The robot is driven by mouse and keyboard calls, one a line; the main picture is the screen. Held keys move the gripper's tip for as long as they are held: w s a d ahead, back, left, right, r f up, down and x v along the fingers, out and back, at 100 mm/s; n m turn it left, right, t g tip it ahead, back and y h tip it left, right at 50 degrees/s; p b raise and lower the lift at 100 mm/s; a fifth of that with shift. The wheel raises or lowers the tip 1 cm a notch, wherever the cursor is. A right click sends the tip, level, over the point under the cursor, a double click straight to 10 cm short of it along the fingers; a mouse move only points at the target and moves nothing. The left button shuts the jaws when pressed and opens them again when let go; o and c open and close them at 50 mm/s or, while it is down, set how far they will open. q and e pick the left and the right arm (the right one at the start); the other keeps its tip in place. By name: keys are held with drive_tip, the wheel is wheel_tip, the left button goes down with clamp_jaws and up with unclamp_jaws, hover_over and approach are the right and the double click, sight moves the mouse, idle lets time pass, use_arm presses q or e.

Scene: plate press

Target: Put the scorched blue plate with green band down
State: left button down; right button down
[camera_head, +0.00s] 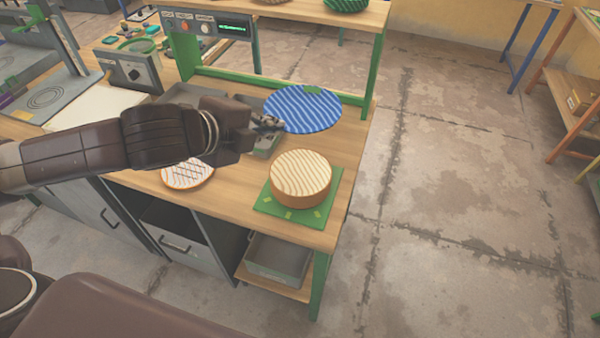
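The blue plate (303,112) has pale stripes and a small green patch (318,90) at its far rim. It is over the right part of the wooden workbench (346,152). My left gripper (270,126) reaches in from the left and meets the plate's left rim; its fingers look closed on that rim. The plate looks held slightly above the bench, though the gap beneath is hard to judge. The gripper's far finger is partly hidden. My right gripper does not show.
A striped round stack (300,177) sits on a green mat (321,210) at the bench's near right corner. An orange-rimmed striped plate (188,174) lies left of it, partly behind my arm. A control panel (205,27) stands at the back. Floor is free to the right.

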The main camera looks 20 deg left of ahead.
use_arm(q)
wheel_tip(320, 180, down, 20)
drive_tip(key=shift+s+a+r+b, duration=0.1)
drive_tip(key=shift+s+b, duration=0.05)
drive_tip(key=shift+b, duration=0.35)
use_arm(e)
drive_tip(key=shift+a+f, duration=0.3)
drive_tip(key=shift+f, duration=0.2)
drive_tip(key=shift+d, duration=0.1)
